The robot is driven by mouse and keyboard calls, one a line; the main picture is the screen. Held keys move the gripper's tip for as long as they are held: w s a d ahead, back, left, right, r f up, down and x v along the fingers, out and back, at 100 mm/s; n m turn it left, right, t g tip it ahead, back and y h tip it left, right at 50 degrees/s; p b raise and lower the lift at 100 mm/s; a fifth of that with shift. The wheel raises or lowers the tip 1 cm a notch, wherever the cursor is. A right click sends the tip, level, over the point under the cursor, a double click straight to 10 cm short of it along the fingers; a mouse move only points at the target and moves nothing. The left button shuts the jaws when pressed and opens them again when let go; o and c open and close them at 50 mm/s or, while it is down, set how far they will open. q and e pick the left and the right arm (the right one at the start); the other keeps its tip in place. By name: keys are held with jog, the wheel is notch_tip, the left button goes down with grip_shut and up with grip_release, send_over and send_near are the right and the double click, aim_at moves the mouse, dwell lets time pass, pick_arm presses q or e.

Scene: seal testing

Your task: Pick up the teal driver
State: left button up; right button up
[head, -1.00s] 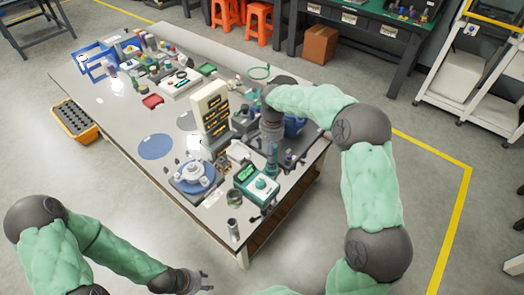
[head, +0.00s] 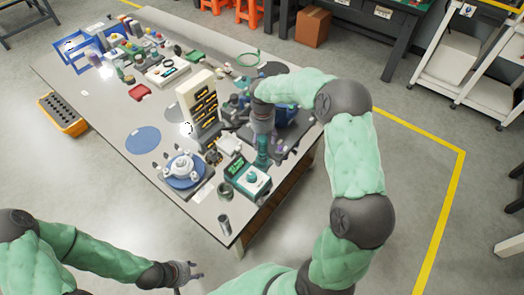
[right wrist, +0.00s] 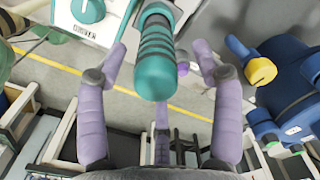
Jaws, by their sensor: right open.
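The teal driver (head: 262,152) stands upright near the right end of the table, beside the white device with a green display (head: 246,178). In the right wrist view the driver's ribbed teal handle (right wrist: 156,52) points toward the camera. My right gripper (head: 262,128) is over the driver. Its purple fingers are spread open on both sides of the handle, with visible gaps and no grip on it. The driver's lower end is hidden in the right wrist view. My left gripper (head: 192,271) is empty, off the table's front edge, with its fingers looking apart.
A cream rack with dark slots (head: 198,108) stands left of the driver. A round white fixture on a blue disc (head: 183,170) and a grey cylinder (head: 224,224) are nearer the front. A blue device (right wrist: 290,85) with a yellow knob is close to the right fingers.

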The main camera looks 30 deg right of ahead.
aim_at(262, 148)
jog(key=f+b, duration=0.1)
jog(key=f, duration=0.4)
jog(key=shift+s+f+b, duration=0.2)
jog(key=shift+f+b, duration=0.2)
jog(key=shift+r, duration=0.1)
grip_shut()
